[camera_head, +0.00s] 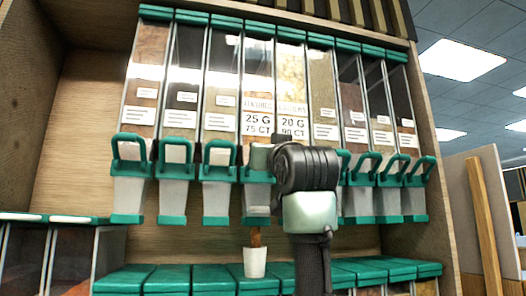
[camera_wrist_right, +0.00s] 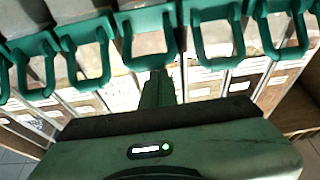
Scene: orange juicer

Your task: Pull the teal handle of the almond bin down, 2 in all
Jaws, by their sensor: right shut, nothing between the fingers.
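A row of clear bins hangs on the shelf, each with a teal handle. A bin near the middle (camera_head: 257,70), which I take to be the almond bin, has a brown column below its spout, ending in a white cup (camera_head: 255,263). My right gripper (camera_head: 262,158) is in front of that bin's outlet and hides its handle. In the right wrist view my right gripper (camera_wrist_right: 158,80) is shut and empty, its tips close to the edge of a middle teal handle (camera_wrist_right: 148,38). Whether they touch is unclear. The label lettering is only partly readable. My left gripper is out of view.
Neighbouring teal handles (camera_head: 220,152) stand close on both sides. Below is a row of teal-lidded bins (camera_head: 165,278), and the cup stands over these. Wooden side walls (camera_head: 448,195) close the shelf at left and right.

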